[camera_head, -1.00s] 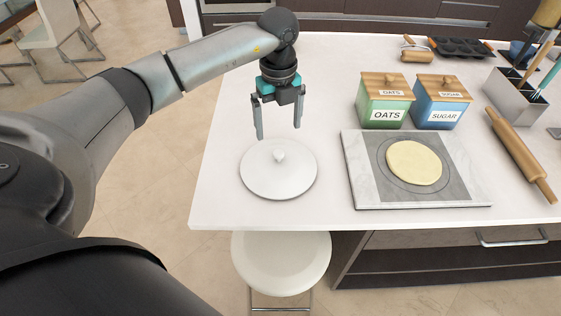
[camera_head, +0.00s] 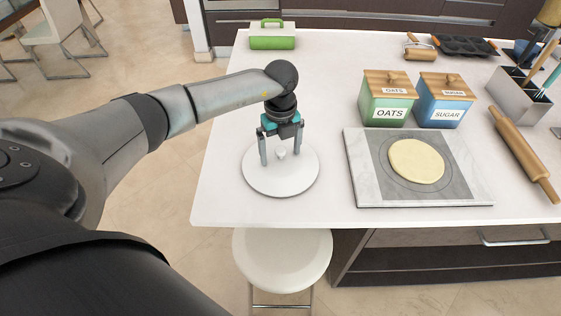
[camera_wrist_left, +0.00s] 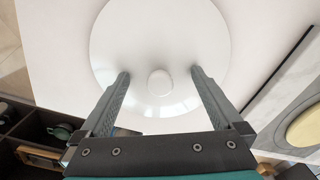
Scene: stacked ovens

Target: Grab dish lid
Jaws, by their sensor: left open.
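The dish lid (camera_head: 264,178) is a white round dome with a small knob (camera_head: 281,154). It lies on the left part of the white counter. My left gripper (camera_head: 280,160) points down over the lid, open, with its fingers on either side of the knob. In the left wrist view, the lid (camera_wrist_left: 158,30) fills the upper middle, and the knob (camera_wrist_left: 159,83) sits between the two fingertips (camera_wrist_left: 160,72) with a gap on each side. I cannot tell whether the fingertips touch the lid's surface. My right gripper is not in view.
Right of the lid are a marble board (camera_head: 352,171) with rolled dough (camera_head: 416,161), oats (camera_head: 388,104) and sugar (camera_head: 443,106) canisters, and a rolling pin (camera_head: 524,155). A white stool (camera_head: 283,255) is below the front edge.

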